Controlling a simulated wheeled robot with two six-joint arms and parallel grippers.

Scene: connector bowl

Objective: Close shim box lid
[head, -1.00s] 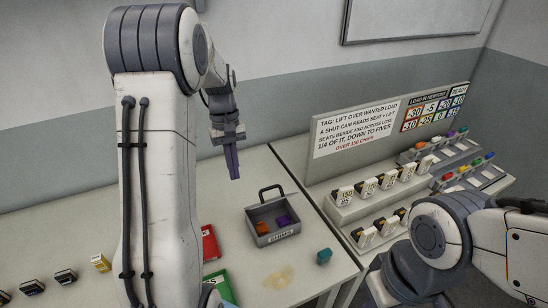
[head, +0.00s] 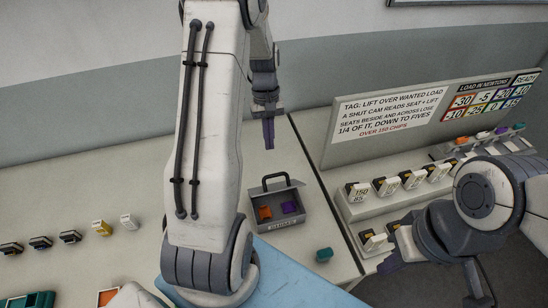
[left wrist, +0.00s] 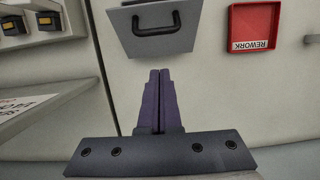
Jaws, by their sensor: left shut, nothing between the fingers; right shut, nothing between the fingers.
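The grey shim box (head: 262,226) stands on the table with its lid (head: 284,182) raised at the back. A black handle (head: 275,180) is on the lid. An orange shim (head: 264,212) and a purple shim (head: 289,207) lie inside. My left gripper (head: 269,147) is shut and empty, behind and above the lid, apart from it. In the left wrist view the lid (left wrist: 170,18) and its handle lie just beyond the shut purple fingertips (left wrist: 160,72). My right gripper (head: 385,268) is shut and empty at the right, low by the rack.
A teal piece (head: 323,255) lies right of the box near the table edge. A rack of chips (head: 400,195) and a sign (head: 390,115) stand to the right. A red rework tray (left wrist: 266,28) shows in the left wrist view. Several small blocks line the left of the table.

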